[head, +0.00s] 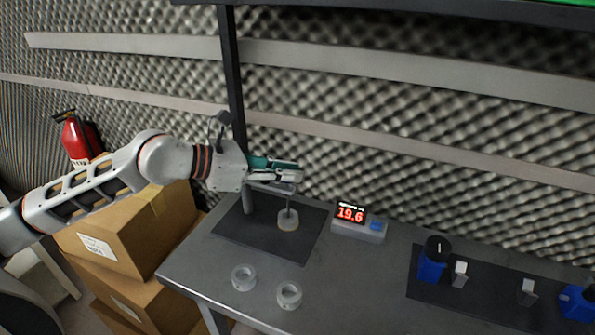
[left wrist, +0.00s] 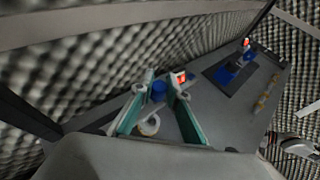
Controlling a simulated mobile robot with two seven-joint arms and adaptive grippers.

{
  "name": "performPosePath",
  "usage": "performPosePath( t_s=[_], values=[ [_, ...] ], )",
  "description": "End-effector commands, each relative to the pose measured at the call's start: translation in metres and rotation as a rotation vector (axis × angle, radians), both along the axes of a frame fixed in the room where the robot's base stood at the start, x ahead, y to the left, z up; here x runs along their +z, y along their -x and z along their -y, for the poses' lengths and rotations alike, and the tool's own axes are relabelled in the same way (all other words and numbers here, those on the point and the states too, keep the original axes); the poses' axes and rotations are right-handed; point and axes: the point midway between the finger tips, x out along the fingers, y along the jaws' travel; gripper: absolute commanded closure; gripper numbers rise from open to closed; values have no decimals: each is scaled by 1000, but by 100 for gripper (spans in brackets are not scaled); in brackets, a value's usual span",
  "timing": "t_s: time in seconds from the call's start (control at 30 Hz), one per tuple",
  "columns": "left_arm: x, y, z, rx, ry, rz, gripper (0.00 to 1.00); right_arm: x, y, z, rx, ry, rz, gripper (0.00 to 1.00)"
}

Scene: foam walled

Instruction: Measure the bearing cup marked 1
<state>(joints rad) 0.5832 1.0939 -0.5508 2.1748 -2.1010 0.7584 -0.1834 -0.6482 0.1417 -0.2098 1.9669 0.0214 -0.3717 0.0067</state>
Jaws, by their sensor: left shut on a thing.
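My left gripper (head: 275,170) is at the top of the gauge stand (head: 248,204), above its dark mat (head: 265,248). It is shut on a blue knob-like part (left wrist: 158,92) that shows between its fingers in the left wrist view; the grip itself is partly hidden. A pale ring-shaped bearing cup (head: 288,222) sits on the mat under the gauge's thin probe (head: 288,205). Two more pale cups, one at left (head: 243,277) and one at right (head: 289,295), lie on the bare table in front. I cannot read any cup's mark. The readout (head: 351,214) shows 19.6 in red.
A blue button (head: 377,225) is on the readout box. A second dark mat (head: 487,293) at right carries blue blocks and small pale posts. Cardboard boxes (head: 125,235) and a fire extinguisher (head: 80,140) stand left of the table. The table middle is clear.

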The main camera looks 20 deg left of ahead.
Motion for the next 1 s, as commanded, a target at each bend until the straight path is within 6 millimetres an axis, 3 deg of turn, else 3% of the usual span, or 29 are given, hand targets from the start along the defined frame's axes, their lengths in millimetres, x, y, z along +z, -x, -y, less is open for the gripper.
performPosePath(
  t_s=[0.07,0.43,0.47,0.53,1.0],
  values=[
    [-13,1,3,-5,3,-6,100,-7,1,3,3,10,-4,60],
    [-13,2,3,-6,3,-3,100,3,-7,1,0,8,19,60],
    [-13,2,3,-6,2,-4,83,3,-7,1,0,7,18,60],
    [-13,2,3,-6,2,-4,67,3,-7,1,-1,6,19,60],
    [-10,7,-4,-4,1,-4,67,1,-8,1,1,8,17,60]
  ],
)
